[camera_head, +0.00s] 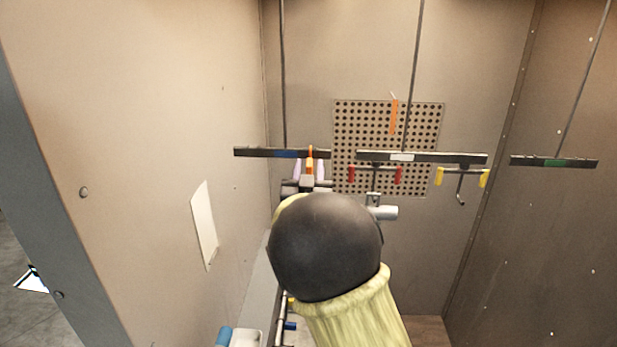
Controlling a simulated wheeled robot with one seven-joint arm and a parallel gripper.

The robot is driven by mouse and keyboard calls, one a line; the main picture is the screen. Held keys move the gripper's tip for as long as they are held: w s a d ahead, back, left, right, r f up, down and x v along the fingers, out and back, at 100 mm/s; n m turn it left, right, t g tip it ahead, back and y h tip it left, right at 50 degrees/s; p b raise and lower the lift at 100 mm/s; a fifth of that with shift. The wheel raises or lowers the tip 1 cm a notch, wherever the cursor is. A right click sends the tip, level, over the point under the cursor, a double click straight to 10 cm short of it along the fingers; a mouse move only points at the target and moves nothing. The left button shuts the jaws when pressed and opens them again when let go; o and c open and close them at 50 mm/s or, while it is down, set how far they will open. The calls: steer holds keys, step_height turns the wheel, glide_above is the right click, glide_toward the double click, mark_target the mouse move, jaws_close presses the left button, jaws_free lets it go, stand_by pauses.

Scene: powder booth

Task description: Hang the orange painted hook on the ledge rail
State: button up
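An orange hook (311,154) is upright at the left rail (254,152), a dark bar with a blue mark. Its top shows in front of the bar, and I cannot tell if it rests on it. My gripper (309,170) is at the orange hook, just below the rail. Two pale lilac pieces stand on either side of the orange; they look like fingertips, but I cannot tell if they touch it. My dark round wrist and arm hide much of the gripper. Another orange piece (394,117) hangs in front of the perforated panel.
A middle rail (440,157) with a white mark carries hangers with red ends (398,175) and yellow ends (440,176). A right rail (533,161) has a green mark. Thin vertical rods hold the rails. The perforated panel (341,127) is behind; the left wall (150,130) is close.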

jaws_close()
steer(key=shift+r, duration=0.2)
steer(key=shift+s+r+p, duration=0.15)
steer(key=shift+r+p, duration=0.15)
steer(key=shift+r, duration=0.6)
steer(key=shift+s+r+p, duration=0.1)
steer(key=shift+r+p, duration=0.15)
steer(key=shift+r, duration=0.6)
